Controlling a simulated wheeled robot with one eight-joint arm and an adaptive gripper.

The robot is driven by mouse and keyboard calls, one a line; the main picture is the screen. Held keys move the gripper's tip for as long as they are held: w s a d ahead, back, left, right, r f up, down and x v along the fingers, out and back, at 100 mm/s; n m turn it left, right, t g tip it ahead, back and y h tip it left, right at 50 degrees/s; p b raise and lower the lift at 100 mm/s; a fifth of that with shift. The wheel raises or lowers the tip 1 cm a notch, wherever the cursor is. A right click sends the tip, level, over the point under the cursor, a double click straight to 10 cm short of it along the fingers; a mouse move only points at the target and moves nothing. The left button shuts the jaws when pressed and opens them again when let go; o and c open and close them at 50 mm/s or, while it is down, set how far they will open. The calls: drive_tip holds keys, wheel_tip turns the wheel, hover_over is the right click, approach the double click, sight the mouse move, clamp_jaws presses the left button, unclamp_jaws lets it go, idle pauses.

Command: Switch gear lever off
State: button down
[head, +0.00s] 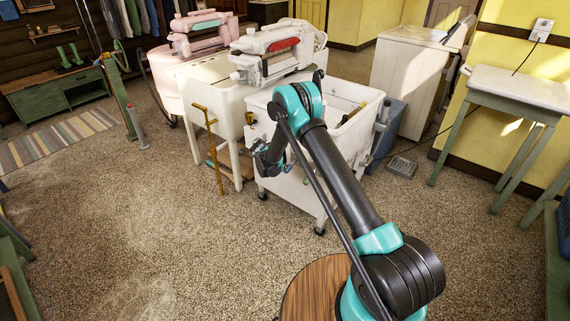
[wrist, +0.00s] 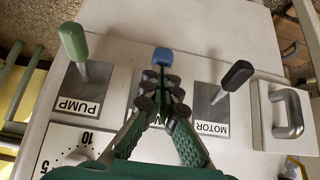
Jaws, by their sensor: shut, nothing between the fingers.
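In the wrist view, three levers stand on a white panel (wrist: 245,70). A green-knobbed lever (wrist: 73,42) is over the PUMP label at left. A blue-knobbed lever (wrist: 163,56) is in the middle, and a black-knobbed lever (wrist: 237,75) is by the MOTOR label at right. My gripper (wrist: 163,82) is shut and empty, its fingertips just below the blue knob in the picture. It hides most of the middle label and the blue lever's shaft, so I cannot tell which lever is the gear lever, or whether I touch the blue one. In the head view my gripper (head: 262,152) is beside the white washer (head: 290,160).
In the wrist view a numbered dial (wrist: 62,150) is at lower left and a grey handle (wrist: 288,112) at right. In the head view a yellow-brown lever (head: 212,150) stands left of my gripper. A pink washer (head: 170,85) is behind. Open floor lies left.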

drive_tip(key=shift+s+a+f, duration=0.1)
drive_tip(key=shift+s+f, duration=0.05)
drive_tip(key=shift+f, duration=0.9)
drive_tip(key=shift+f, duration=0.1)
